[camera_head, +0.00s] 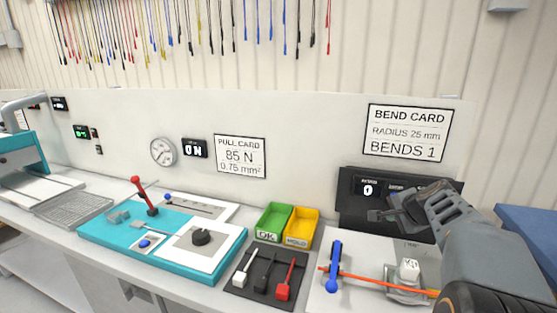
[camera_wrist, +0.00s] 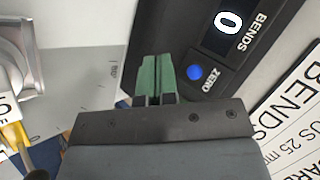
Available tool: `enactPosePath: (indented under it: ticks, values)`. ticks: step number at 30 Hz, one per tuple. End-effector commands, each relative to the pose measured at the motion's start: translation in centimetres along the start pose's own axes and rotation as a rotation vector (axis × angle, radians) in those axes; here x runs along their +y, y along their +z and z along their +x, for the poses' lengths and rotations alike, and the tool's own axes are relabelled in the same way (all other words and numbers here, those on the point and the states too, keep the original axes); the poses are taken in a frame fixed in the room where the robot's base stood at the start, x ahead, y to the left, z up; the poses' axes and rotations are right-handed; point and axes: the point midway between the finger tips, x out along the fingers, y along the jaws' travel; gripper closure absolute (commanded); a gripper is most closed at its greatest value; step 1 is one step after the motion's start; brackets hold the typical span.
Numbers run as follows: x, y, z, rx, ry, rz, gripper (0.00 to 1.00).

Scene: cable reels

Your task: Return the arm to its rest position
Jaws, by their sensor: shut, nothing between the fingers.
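My gripper (camera_head: 388,208) is at the right of the head view, in front of the dark bend counter box (camera_head: 352,212). In the wrist view its green fingertips (camera_wrist: 155,72) are together with nothing between them. They point toward the counter's blue ZERO button (camera_wrist: 194,72); I cannot tell whether they touch the box. The counter display (camera_wrist: 229,22) reads 0, and it reads 0 in the head view too. My arm comes in from the lower right and hides part of the bench there.
A bend fixture with a blue lever (camera_head: 334,265) and an orange cable (camera_head: 378,280) lies below the gripper. Green (camera_head: 273,221) and yellow (camera_head: 301,226) bins stand left of it. A teal test station (camera_head: 105,228) is further left. The BEND CARD (camera_head: 408,132) hangs on the wall behind.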

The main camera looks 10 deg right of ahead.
Motion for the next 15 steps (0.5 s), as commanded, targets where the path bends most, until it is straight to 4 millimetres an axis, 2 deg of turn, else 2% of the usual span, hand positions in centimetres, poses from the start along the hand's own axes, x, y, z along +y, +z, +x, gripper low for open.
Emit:
enactPosePath:
  ticks: [3,6,9,12,15]
  values:
    - [-1.1,5.2,-1.8,-0.081,0.052,-0.177,1.0]
    - [-0.7,11.0,-3.9,-0.174,0.117,-0.404,1.0]
    - [0.8,16.1,-6.4,-0.266,0.181,-0.651,1.0]
    - [2.9,20.0,-9.0,-0.345,0.235,-0.891,1.0]
    - [5.1,22.4,-11.1,-0.405,0.277,-1.098,1.0]
